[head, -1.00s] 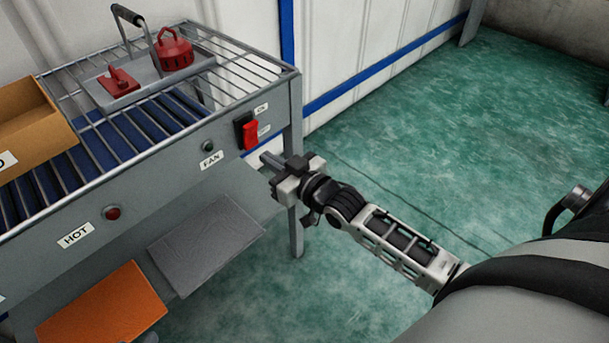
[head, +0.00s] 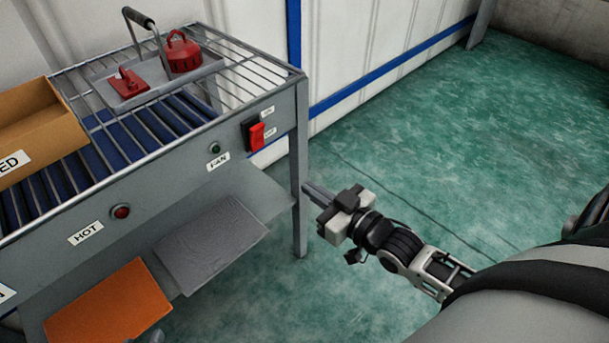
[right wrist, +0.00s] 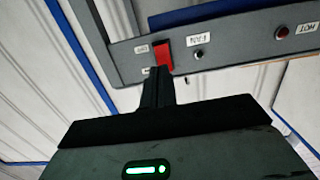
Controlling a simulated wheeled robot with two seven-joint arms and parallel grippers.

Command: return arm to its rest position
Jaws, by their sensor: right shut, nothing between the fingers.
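My right gripper (head: 314,192) is shut and empty, just right of the grey bench's front right leg (head: 299,190) in the head view. Its closed fingers (right wrist: 158,88) also show in the right wrist view, where they point toward the red rocker switch (right wrist: 164,54). In the head view this red switch (head: 257,135) is on the bench's front panel, up and left of the fingertips. A visible gap lies between fingertips and switch in the head view. My left gripper is not clearly in view.
The grey bench has a rack top (head: 215,100) holding a tray (head: 150,92) with red parts, and a cardboard box (head: 50,135). A HOT lamp (head: 121,211) and a FAN button (head: 214,148) sit on its panel. Orange (head: 108,305) and grey (head: 210,245) plates are below. The green floor (head: 430,150) is open.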

